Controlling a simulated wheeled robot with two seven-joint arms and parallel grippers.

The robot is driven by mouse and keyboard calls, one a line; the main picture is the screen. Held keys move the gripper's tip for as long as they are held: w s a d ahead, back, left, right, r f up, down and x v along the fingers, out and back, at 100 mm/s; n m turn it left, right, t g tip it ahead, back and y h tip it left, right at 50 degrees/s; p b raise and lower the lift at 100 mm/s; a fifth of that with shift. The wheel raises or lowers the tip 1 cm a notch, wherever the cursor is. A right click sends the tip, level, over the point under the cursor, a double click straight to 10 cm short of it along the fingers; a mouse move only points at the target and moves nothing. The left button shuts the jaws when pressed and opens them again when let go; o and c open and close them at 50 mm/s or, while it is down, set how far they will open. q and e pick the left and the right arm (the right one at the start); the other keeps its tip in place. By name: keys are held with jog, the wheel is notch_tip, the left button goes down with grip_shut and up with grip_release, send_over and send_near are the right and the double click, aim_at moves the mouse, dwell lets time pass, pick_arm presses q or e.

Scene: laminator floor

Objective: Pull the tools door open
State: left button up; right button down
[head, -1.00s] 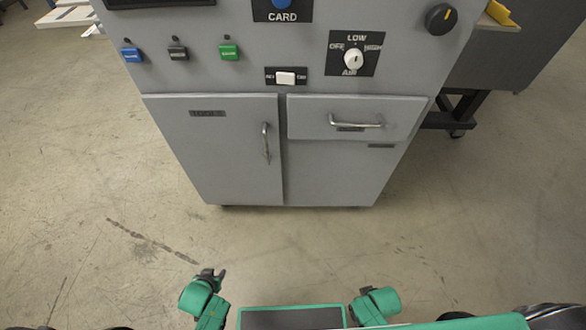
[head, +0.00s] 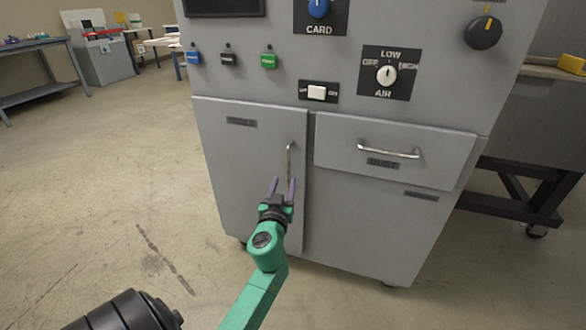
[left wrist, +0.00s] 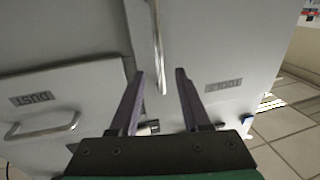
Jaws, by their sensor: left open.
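The grey tools door (head: 235,170) is on the left of the cabinet front and is closed. Its vertical metal handle (head: 290,155) is near the door's right edge. My left gripper (head: 282,182) is open at the handle's lower part, its fingers pointing at the door. In the left wrist view, the handle (left wrist: 158,45) runs down between the two fingertips (left wrist: 159,72), with a gap on either side. I cannot tell how deep it sits between them. The tools label (left wrist: 223,85) shows upside down there. My right gripper is out of view.
A drawer marked dust (head: 395,150) with a horizontal handle (head: 388,151) is right of the door. Buttons and knobs sit above. A black-legged table (head: 510,205) stands at the right. The floor (head: 110,190) left of the cabinet is clear.

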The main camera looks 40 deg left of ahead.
aim_at(288, 169)
pick_arm(q)
jog(key=x, duration=0.8)
jog(key=shift+w+a+f, duration=0.1)
jog(key=shift+w, duration=0.1)
jog(key=shift+c, duration=0.4)
grip_shut()
dwell(0.5)
